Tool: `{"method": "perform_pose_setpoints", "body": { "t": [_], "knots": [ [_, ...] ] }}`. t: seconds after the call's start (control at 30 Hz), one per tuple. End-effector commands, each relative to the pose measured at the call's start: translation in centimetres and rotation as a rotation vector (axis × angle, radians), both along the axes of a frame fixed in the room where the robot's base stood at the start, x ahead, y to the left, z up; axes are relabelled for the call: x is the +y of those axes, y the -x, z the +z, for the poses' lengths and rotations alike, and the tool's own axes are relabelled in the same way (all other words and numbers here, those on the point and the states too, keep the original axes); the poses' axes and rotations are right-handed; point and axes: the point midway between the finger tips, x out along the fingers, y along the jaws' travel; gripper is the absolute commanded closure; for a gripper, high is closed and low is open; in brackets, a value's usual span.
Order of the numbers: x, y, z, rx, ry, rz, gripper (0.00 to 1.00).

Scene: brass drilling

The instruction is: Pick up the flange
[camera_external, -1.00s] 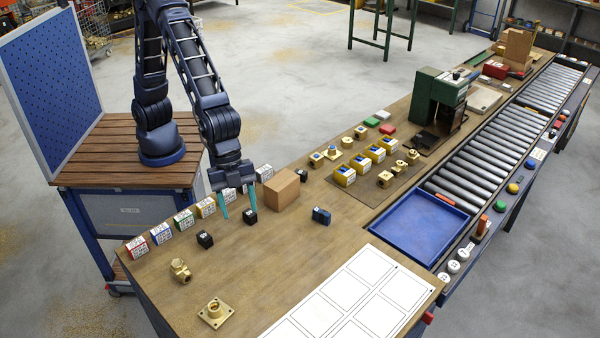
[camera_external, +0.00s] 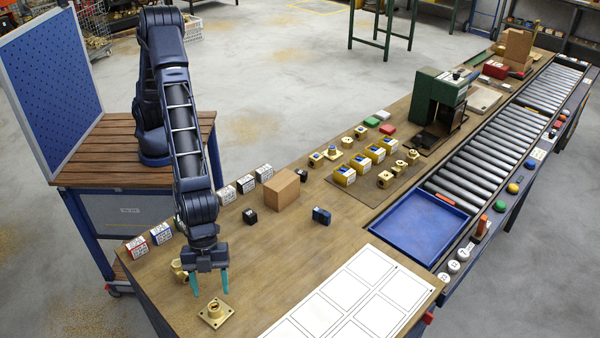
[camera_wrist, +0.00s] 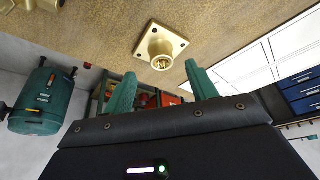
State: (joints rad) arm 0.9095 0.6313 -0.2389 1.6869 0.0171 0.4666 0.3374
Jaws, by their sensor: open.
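The flange (camera_external: 215,313) is a brass piece with a square plate and a round raised neck, lying on the near left part of the wooden workbench. It also shows in the wrist view (camera_wrist: 160,46), beyond and between the fingertips. My gripper (camera_external: 210,290) points down just above and behind the flange, with its two teal fingers apart and nothing between them. The fingers also show in the wrist view (camera_wrist: 160,85). The flange is not touched by the fingers in the wrist view.
A brass valve fitting (camera_external: 178,268) stands close left of my gripper, partly hidden by it. Labelled boxes (camera_external: 160,233) line the bench's left edge. A white grid sheet (camera_external: 345,300) lies to the right.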

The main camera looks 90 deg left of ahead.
Motion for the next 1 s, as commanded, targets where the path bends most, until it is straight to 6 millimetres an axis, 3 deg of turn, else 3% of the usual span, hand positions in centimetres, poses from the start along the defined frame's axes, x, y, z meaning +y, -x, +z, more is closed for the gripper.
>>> {"method": "perform_pose_setpoints", "body": {
  "t": [0.17,0.5,0.77,1.0],
  "knots": [
    [-0.4,-0.1,-0.8,0.0,0.0,0.0,0.43],
    [-2.1,-0.4,-4.6,0.0,0.0,0.0,0.43],
    [-2.2,-0.5,-4.9,-0.001,0.0,0.0,0.43],
    [-2.2,-0.5,-4.9,-0.001,0.0,0.0,0.9]
  ]
}}
